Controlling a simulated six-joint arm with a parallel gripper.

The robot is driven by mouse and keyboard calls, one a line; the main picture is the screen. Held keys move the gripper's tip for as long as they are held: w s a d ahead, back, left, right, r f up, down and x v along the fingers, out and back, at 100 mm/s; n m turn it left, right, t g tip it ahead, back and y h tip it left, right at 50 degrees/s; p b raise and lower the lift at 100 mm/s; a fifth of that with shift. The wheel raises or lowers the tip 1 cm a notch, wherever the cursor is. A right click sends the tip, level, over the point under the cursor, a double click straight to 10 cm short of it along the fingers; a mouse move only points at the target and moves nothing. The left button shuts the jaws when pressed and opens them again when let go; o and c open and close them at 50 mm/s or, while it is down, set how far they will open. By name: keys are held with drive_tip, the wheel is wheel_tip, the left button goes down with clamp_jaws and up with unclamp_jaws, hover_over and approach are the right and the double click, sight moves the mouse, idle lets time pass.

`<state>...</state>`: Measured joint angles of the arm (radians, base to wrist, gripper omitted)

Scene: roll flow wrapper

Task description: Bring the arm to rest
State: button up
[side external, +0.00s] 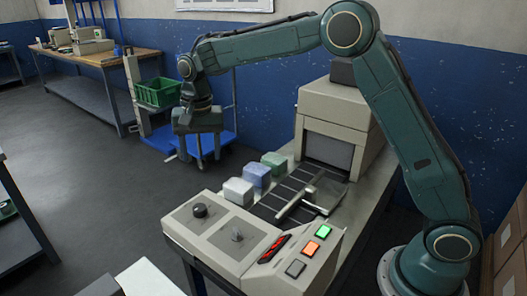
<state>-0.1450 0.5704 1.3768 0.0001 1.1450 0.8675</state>
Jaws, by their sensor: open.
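My gripper (200,150) hangs pointing down at the end of my raised arm, left of the wrapping machine (325,120) and above the floor. Its jaws are open and I see nothing held in them. A white block (238,191), a blue block (257,174) and a green block (274,160) stand in a row along the left side of the dark infeed belt (277,203). The gripper is apart from them, up and to the left in the picture.
A blue cart (220,140) and a green crate (158,92) are behind the gripper. A workbench (105,58) stands back left.

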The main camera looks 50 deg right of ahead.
drive_tip(key=s+d+r+n+t, duration=0.1)
drive_tip(key=s+d+r+n, duration=0.15)
drive_tip(key=s+r, duration=0.45)
drive_tip(key=s+d+r+n+t, duration=0.1)
drive_tip(key=s+d+r+n, duration=0.2)
drive_tip(key=s, duration=0.7)
drive_tip(key=s+d+f+n+t, duration=0.2)
drive_tip(key=s+t, duration=0.1)
drive_tip(key=s, duration=1.5)
drive_tip(key=shift+n, duration=0.35)
